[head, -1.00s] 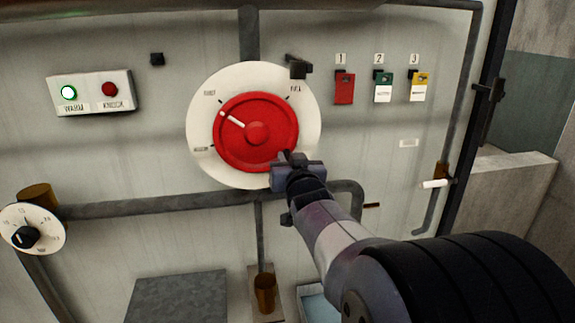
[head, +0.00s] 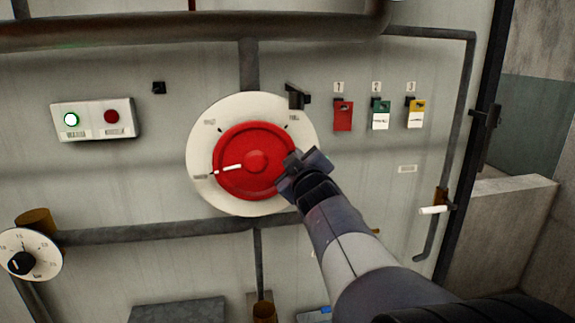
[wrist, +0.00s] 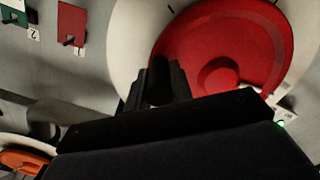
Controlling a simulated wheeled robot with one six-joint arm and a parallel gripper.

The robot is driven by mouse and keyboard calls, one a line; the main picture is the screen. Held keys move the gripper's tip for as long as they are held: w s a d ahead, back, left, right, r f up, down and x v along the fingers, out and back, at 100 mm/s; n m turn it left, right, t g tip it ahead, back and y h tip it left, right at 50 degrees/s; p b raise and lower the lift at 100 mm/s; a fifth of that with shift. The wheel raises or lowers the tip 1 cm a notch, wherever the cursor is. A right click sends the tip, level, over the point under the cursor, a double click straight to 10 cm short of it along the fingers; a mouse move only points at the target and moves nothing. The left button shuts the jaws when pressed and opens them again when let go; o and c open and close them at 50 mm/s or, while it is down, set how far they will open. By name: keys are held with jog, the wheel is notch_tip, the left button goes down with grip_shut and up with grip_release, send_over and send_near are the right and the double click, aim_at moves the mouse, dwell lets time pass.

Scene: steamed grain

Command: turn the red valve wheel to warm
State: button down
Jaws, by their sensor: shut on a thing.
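The red valve wheel (head: 252,184) is mounted on a round white dial plate (head: 202,133) on the grey panel in the head view. Its white pointer bar points left and slightly down, towards the lower-left mark on the plate. Marks also stand at upper left and upper right; their lettering is too small to read surely. My gripper (head: 292,162) is shut on the wheel's rim at its right side. In the wrist view, the fingers (wrist: 159,82) meet the edge of the red wheel (wrist: 225,40); the exact grip is partly hidden in dark.
A white box (head: 92,120) at left has a lit green-ringed light and a red button. Red (head: 343,116), green (head: 381,115) and yellow (head: 416,113) tags hang at right. A dark bracket (head: 297,97) juts out above the wheel.

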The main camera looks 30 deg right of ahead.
jog(key=shift+a+r, duration=0.1)
jog(key=shift+r, duration=0.5)
jog(key=c, duration=1.3)
grip_release()
jog(key=shift+f, duration=0.1)
jog(key=shift+o, duration=0.2)
jog(key=p+v, duration=0.3)
jog(key=v, duration=0.7)
jog(key=shift+s, duration=0.35)
jog(key=shift+b+x, duration=1.3)
jog(key=shift+x, duration=4.15)
